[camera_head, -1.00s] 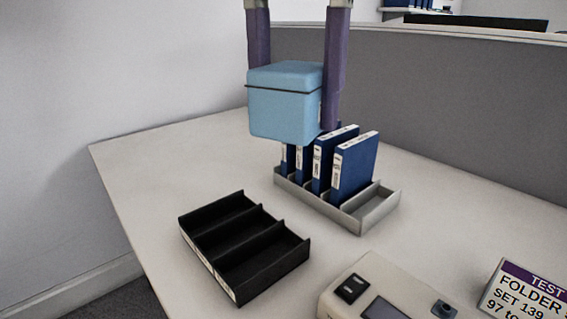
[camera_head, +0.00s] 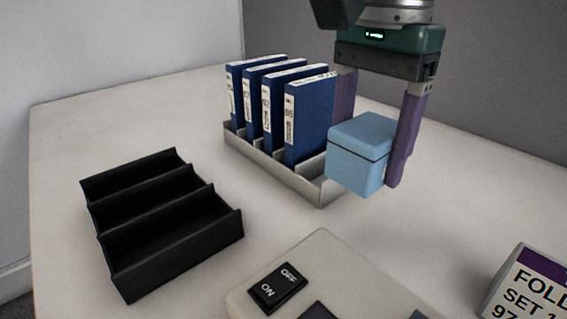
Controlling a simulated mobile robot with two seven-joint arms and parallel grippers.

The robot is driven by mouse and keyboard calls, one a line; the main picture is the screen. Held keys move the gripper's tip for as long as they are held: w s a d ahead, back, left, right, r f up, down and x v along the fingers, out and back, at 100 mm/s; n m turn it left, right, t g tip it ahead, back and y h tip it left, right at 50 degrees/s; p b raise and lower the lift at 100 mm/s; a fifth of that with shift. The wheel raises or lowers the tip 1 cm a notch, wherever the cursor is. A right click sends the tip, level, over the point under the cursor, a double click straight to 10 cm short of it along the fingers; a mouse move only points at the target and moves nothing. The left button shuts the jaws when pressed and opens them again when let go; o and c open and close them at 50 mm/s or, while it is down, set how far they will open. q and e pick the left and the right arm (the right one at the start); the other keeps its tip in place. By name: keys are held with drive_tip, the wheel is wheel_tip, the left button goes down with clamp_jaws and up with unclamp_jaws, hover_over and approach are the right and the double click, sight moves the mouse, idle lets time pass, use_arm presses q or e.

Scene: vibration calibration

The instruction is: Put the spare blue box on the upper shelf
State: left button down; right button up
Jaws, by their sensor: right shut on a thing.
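The light blue box (camera_head: 358,158) with a dark line around it is in the head view, right of centre. My right gripper (camera_head: 372,150) comes down from above and is shut on the box, one purple finger on its right side and the other behind its left side. The box hangs in front of the right end of the grey rack; I cannot tell whether it touches anything below. My left gripper is not in view. No upper shelf shows in this view.
A grey rack (camera_head: 262,163) holds several dark blue folders (camera_head: 308,118). A black tray (camera_head: 160,222) with empty compartments lies at left. A beige device (camera_head: 340,275) with an ON/OFF switch stands in front, a labelled sign (camera_head: 522,290) at right. The table (camera_head: 75,130) is clear at the far left.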

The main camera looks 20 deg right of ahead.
sight(350, 235)
wheel_tip(350, 235, down, 10)
drive_tip(key=shift+r+b, duration=0.2)
drive_tip(key=shift+b, duration=0.6)
drive_tip(key=shift+f, duration=0.2)
drive_tip(key=o, duration=1.6)
drive_tip(key=shift+r, duration=0.1)
drive_tip(key=shift+c, duration=0.2)
